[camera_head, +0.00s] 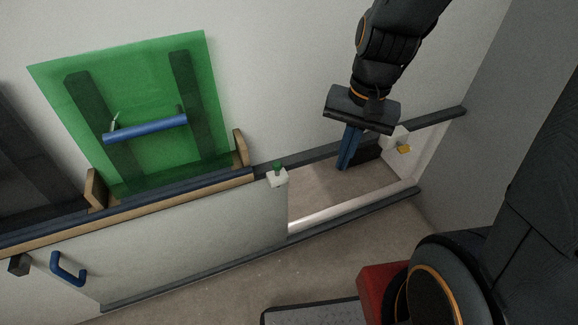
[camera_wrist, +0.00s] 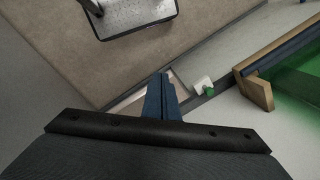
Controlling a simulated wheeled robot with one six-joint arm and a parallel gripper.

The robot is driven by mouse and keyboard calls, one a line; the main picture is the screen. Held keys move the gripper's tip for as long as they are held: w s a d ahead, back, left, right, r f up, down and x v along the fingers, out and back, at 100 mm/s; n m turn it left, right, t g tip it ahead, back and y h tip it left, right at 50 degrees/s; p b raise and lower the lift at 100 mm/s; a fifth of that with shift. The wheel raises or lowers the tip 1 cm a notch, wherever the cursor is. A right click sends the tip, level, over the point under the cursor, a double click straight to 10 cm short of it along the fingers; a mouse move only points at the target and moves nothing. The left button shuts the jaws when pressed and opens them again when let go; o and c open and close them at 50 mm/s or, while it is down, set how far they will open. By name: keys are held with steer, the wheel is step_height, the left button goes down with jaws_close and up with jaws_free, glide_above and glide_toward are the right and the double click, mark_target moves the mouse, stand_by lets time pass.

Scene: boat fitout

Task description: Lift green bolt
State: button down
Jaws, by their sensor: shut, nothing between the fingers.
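The green bolt (camera_head: 277,166) stands upright on a small white block (camera_head: 277,178) at the cabinet's top edge, near the middle of the head view. In the wrist view the green bolt (camera_wrist: 210,91) sits at the white block (camera_wrist: 202,84), to the right of the fingers. My gripper (camera_head: 346,166) has blue fingers pointing down, closed together and empty. It is to the right of the bolt and apart from it, over the open compartment. In the wrist view my gripper (camera_wrist: 160,78) shows its fingers side by side.
A green translucent panel (camera_head: 150,75) with a blue bar (camera_head: 145,129) stands behind a wooden-edged ledge (camera_head: 170,192) at left. A blue handle (camera_head: 66,269) is on the front panel (camera_head: 190,245).

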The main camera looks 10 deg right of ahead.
steer(key=w+a+f+m+y+b, duration=0.2)
steer(key=w+f+m, duration=0.1)
steer(key=w+m, duration=0.3)
steer(key=w+a+f+m+y+b, duration=0.2)
steer(key=w+a+f+m, duration=0.1)
steer(key=w+m, duration=0.4)
steer(key=shift+a+f+m+t, duration=0.25)
steer(key=shift+f+m+t, duration=0.15)
steer(key=shift+f+m, duration=0.25)
steer(key=shift+w, duration=0.1)
steer(key=b+x, duration=0.2)
steer(key=x, duration=0.7)
steer(key=shift+a+f, duration=0.2)
steer(key=shift+f, duration=0.15)
steer(key=shift+r, duration=0.1)
steer(key=shift+r+p, duration=1.95)
steer(key=shift+p, duration=0.05)
steer(key=p+v, duration=0.9)
steer(key=v, duration=0.1)
